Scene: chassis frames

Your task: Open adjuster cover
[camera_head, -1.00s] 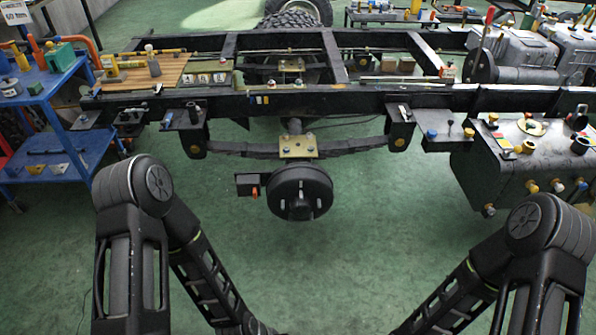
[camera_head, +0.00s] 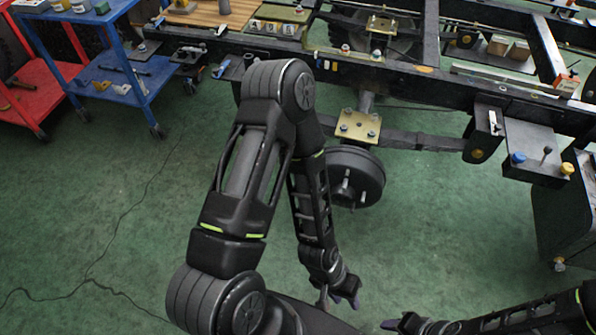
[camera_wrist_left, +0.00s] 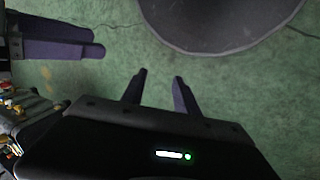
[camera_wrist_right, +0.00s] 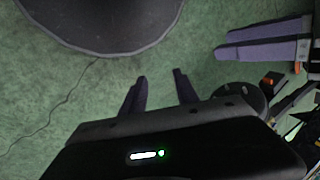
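The brake drum (camera_head: 352,178) hangs under the chassis frame, partly behind my left arm. The dark box with an orange part beside the drum is hidden behind that arm in the head view. A small orange piece (camera_wrist_right: 273,80) shows next to the drum in the right wrist view; I cannot make out a cover on it. My left gripper (camera_head: 340,299) is low over the floor in front of the drum, its fingers (camera_wrist_left: 157,88) apart and empty. My right gripper (camera_head: 392,325) is at the bottom edge, its fingers (camera_wrist_right: 160,88) apart and empty.
The chassis rail (camera_head: 430,88) and leaf spring (camera_head: 410,140) lie above the drum. A blue cart (camera_head: 130,80) and a red cart (camera_head: 35,95) stand at the left. A grey tank (camera_head: 570,215) is at the right edge. The green floor at left is clear.

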